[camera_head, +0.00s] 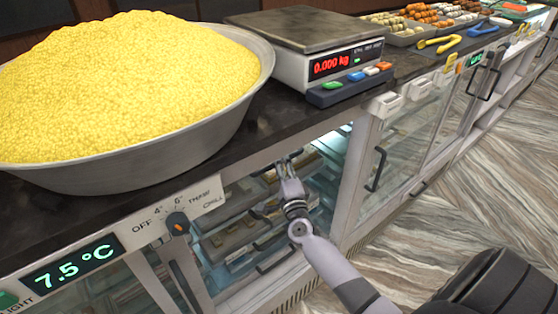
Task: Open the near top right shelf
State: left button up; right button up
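Below the dark counter, the near glass-fronted cabinet (215,222) holds several stacked shelves with dark handles. My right gripper (287,160) reaches in from the lower right and is at the top of this cabinet's front, just under the counter edge, by the upper right shelf area. A dark bar shows at its fingertips; whether the fingers touch or grip it, I cannot tell. The gripper and wrist hide part of the shelf front behind them. My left gripper is not in view.
A large metal bowl (190,158) of yellow sweets and a scale (310,65) stand on the counter above. A temperature display (75,270) and knob (178,223) are on the front at left. A glass door with a vertical handle (376,168) is to the right. The striped floor (480,170) is clear.

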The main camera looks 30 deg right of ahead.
jog(key=shift+w+d+r, duration=0.1)
jog(key=shift+w, duration=0.15)
jog(key=shift+c, duration=0.4)
grip_shut()
dwell(0.4)
